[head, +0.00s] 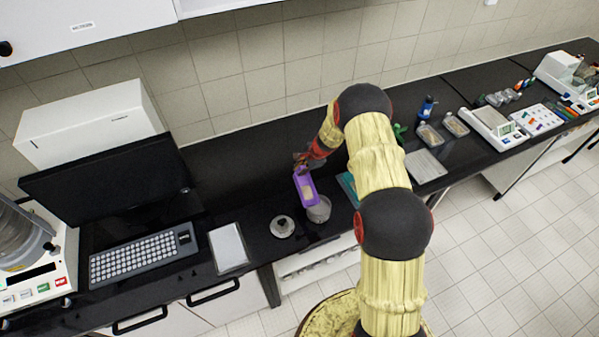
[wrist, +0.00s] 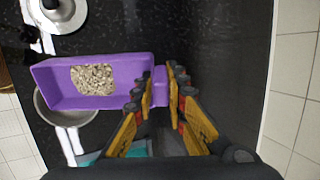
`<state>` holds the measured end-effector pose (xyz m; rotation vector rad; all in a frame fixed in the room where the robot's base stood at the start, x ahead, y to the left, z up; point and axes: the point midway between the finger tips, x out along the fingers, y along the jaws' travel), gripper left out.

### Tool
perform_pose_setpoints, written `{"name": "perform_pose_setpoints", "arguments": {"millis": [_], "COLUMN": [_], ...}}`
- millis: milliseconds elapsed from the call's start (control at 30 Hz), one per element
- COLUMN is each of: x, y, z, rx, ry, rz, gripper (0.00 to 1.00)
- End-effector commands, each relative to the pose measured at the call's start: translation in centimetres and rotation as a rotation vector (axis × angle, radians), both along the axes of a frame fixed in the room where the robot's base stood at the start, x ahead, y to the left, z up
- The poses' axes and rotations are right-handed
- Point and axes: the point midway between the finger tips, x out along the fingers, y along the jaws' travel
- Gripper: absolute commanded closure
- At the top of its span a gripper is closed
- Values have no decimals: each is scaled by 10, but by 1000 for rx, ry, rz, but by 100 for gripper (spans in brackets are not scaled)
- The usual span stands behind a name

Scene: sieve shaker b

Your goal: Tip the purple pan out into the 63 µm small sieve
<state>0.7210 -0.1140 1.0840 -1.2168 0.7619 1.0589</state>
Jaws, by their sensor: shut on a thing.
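The purple pan (head: 306,187) is a small rectangular tray. In the wrist view the pan (wrist: 130,70) holds a patch of pale brown grains (wrist: 93,79). My gripper (wrist: 160,88) is shut on the tab at the pan's right end. It also shows in the head view (head: 302,164), above the bench. A round metal sieve (head: 319,210) stands just below the pan in the head view. In the wrist view the sieve (wrist: 48,112) is partly hidden under the pan's left part. I cannot read any label on it. The pan looks about level.
A round metal piece (head: 282,227) with a raised middle lies left of the sieve. A grey-white flat pad (head: 228,247), a keyboard (head: 142,260) and a monitor (head: 110,185) are further left. A teal item (head: 348,186) is partly hidden behind my arm. The bench behind the pan is clear.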

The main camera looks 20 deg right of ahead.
Motion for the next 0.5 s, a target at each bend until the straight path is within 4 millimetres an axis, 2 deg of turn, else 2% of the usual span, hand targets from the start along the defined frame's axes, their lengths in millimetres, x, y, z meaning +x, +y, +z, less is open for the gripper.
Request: {"name": "perform_pose_setpoints", "arguments": {"millis": [33, 500], "x": [-2, -7], "y": [0, -3], "z": [-5, 1], "rx": [4, 41], "ry": [-3, -59], "rz": [0, 0], "gripper": [100, 100]}}
